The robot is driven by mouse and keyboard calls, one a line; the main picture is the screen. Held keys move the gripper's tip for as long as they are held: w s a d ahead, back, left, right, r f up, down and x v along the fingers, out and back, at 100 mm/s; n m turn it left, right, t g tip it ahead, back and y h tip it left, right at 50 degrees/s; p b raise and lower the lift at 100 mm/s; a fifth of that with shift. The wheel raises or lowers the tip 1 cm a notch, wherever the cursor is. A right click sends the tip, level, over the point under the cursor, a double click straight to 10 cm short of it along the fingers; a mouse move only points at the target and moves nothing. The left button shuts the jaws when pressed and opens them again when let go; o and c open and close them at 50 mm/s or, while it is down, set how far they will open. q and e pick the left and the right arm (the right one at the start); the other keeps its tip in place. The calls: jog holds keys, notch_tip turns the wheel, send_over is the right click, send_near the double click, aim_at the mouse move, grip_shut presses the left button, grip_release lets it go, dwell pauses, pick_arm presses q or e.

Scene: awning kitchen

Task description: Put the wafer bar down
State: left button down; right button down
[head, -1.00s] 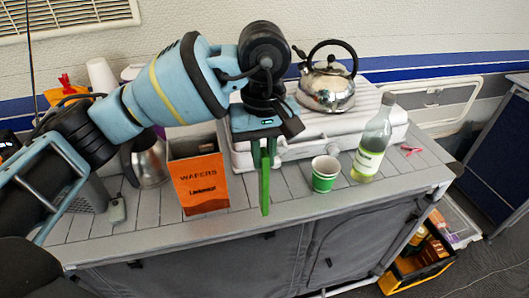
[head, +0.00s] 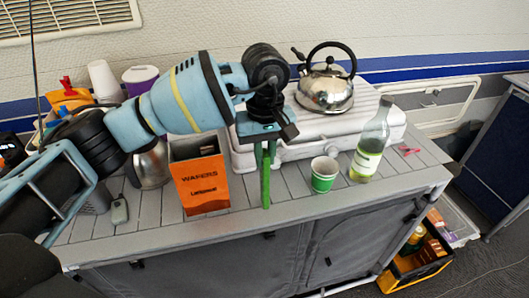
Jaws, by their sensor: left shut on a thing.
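My left gripper (head: 265,150) points down over the front part of the grey counter (head: 232,222). It is shut on a narrow, upright green bar, which I take as the wafer bar (head: 265,188). The bar hangs between the jaws, its lower end near the counter's front edge. I cannot tell whether that end touches the counter. The jaws partly hide its upper end. An orange wafers box (head: 202,182) stands open just left of the bar, apart from it. My right gripper is not in view.
A green paper cup (head: 323,175) and a bottle (head: 371,145) stand right of the bar. A white stove case (head: 240,155) with a steel kettle (head: 326,90) is behind. A steel jug (head: 151,165) stands left of the box. Bare counter lies between bar and cup.

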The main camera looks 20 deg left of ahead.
pick_arm(q)
jog(key=shift+f, duration=0.15)
jog(key=c, duration=1.4)
grip_release()
notch_tip(320, 180, up, 12)
